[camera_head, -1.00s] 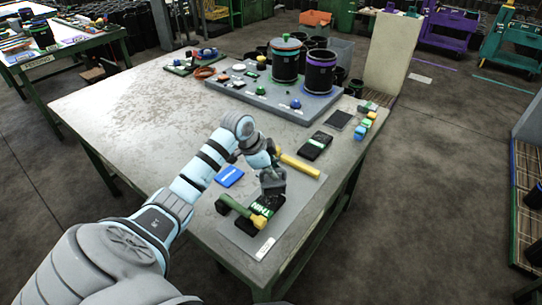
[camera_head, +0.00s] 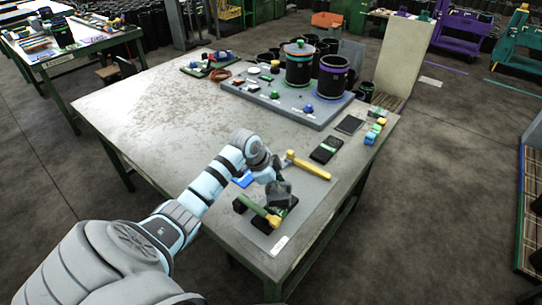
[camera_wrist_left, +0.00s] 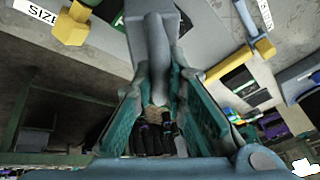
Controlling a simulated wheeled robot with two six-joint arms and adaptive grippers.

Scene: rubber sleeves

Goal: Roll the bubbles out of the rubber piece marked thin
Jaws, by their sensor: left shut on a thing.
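A black rubber piece with a green label (camera_head: 284,213) lies on a grey mat (camera_head: 262,240) at the table's near corner; its lettering cannot be read now. My left gripper (camera_head: 279,190) is low over this piece. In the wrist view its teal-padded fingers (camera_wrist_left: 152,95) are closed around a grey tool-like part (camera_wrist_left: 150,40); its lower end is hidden. I cannot tell whether it touches the rubber. My right gripper is not in view.
A yellow-handled tool (camera_head: 308,166) lies across the mat's far edge. A black piece with a green band (camera_head: 326,150) lies beyond it. A blue item (camera_head: 242,181) is partly behind my arm. A grey board (camera_head: 262,100) with black cylinders stands farther back. The table's left half is clear.

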